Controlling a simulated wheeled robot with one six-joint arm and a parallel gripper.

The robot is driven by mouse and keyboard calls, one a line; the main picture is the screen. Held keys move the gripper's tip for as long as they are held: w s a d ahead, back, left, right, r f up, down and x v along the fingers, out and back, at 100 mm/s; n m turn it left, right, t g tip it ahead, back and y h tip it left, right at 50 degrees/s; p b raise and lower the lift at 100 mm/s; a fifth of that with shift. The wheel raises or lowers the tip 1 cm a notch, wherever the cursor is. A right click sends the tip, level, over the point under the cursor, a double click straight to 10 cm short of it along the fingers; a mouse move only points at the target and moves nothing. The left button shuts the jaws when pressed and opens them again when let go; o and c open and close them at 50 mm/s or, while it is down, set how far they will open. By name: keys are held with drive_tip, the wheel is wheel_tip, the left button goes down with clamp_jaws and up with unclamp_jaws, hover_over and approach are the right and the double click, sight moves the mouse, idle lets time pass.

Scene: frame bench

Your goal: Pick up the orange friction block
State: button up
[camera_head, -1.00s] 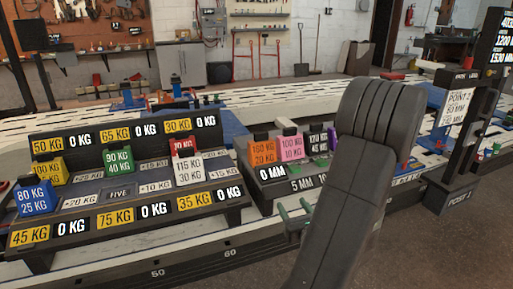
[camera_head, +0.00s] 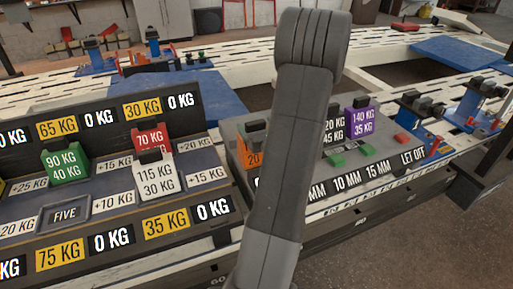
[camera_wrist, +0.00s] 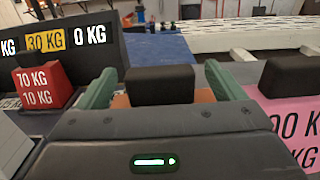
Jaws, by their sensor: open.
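The orange friction block (camera_head: 253,160) stands on the right-hand rack in the head view, mostly hidden behind my arm. In the wrist view the orange block (camera_wrist: 120,101) shows as narrow orange strips beside its black top grip (camera_wrist: 161,84). My gripper (camera_wrist: 162,85) is open, with one green finger on each side of the black grip. Small gaps show between the fingers and the grip. I cannot tell how far down the fingers reach on the block.
A pink block (camera_wrist: 290,115) stands close to the right finger. A red block (camera_wrist: 46,85) and a white block (camera_head: 156,178) sit to the left. A purple block (camera_head: 361,120) stands farther right on the rack. A low sign wall (camera_head: 95,120) rises behind the left rack.

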drive_tip(key=shift+x, duration=1)
drive_tip(key=shift+r, duration=0.1)
clamp_jaws()
